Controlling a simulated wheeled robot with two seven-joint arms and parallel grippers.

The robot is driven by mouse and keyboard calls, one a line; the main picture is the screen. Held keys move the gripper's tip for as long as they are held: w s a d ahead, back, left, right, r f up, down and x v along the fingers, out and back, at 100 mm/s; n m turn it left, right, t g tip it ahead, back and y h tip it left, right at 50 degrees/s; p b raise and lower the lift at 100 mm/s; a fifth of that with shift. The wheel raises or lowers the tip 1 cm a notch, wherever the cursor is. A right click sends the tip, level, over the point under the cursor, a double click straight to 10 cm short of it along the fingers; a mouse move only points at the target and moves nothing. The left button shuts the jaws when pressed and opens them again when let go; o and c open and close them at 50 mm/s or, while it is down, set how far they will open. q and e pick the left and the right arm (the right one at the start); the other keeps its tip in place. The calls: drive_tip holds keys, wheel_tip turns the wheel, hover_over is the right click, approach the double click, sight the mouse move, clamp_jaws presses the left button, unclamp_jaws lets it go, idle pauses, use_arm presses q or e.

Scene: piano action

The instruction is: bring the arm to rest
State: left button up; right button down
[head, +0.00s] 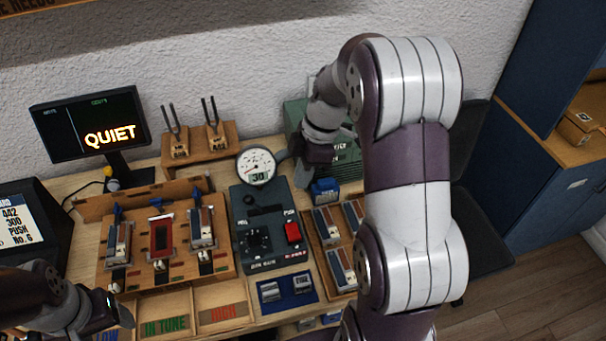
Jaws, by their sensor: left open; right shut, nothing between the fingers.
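My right arm (405,210) rises large through the right half of the head view and bends over to the left at the top. Its gripper (303,178) points down behind the grey gauge console, beside the blue block and in front of the green box. It is shut with nothing seen in it; its fingertips are small and dark. My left gripper (122,314) is low at the left edge, over the front of the bench near the labelled bins. It is open and looks empty, partly cut off by the frame.
A grey console (262,228) with a dial gauge (257,166) and red button stands mid-bench. Left of it is a wooden rack (180,278) of key parts. A monitor (90,125) reads QUIET. Tuning forks (213,125) stand behind. A green box (345,165) is at the back. Open floor (540,270) lies right.

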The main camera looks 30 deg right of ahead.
drive_tip(key=shift+w+a, duration=0.1)
idle(0.3)
drive_tip(key=s+a+f+m+h, duration=0.1)
drive_tip(key=s+a+m, duration=0.2)
drive_tip(key=s+m, duration=0.2)
drive_tip(key=s+a+f+m+t+h, duration=0.1)
drive_tip(key=s+a+m, duration=0.3)
drive_tip(key=m, duration=0.5)
drive_tip(key=shift+s+f+m+h, duration=0.4)
drive_tip(key=shift+s+f+h, duration=0.35)
drive_tip(key=shift+s, duration=0.2)
drive_tip(key=shift+s, duration=0.1)
